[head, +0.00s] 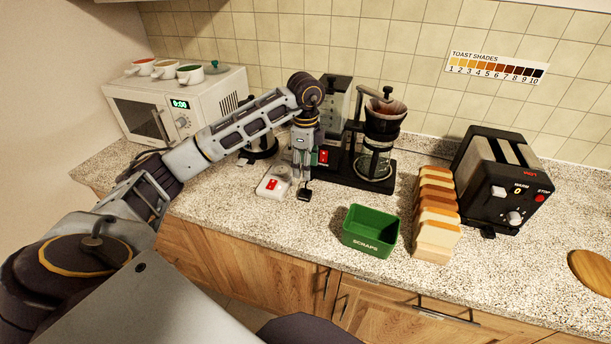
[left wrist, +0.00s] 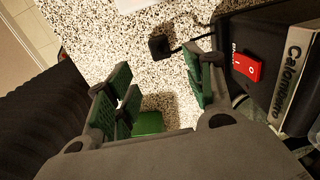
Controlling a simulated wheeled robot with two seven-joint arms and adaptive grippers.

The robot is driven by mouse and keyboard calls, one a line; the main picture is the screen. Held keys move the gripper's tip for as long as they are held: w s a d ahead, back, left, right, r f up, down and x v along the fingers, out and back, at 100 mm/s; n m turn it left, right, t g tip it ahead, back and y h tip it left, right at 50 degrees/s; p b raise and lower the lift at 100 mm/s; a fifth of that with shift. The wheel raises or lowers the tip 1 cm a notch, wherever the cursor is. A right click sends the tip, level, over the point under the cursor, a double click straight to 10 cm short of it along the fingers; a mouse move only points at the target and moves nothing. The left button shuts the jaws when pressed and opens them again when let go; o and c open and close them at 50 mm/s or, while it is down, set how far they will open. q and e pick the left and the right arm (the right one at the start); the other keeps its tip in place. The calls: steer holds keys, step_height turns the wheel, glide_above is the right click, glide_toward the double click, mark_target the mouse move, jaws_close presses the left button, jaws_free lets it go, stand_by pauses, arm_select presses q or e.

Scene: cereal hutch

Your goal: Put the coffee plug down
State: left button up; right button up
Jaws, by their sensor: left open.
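The coffee plug (head: 304,194) is a small black block on the speckled counter, in front of the coffee maker (head: 376,150). In the left wrist view the plug (left wrist: 159,46) lies on the counter, its black cord running right toward the machine. My left gripper (head: 302,168) is above and behind the plug in the head view, pointing down. In the left wrist view its green-padded fingers (left wrist: 160,90) are spread, with nothing held between them; the plug lies beyond the tips. I cannot tell the exact height of the fingertips. My right gripper is not in view.
A white unit with a red switch (head: 272,185) lies left of the plug. A green scraps box (head: 370,232), bread slices (head: 435,215) and a black toaster (head: 500,180) stand to the right. A microwave (head: 170,103) with cups is at the back left. Counter in front of the plug is clear.

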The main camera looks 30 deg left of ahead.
arm_select(q)
steer(key=shift+r, duration=0.95)
steer(key=shift+s, duration=0.1)
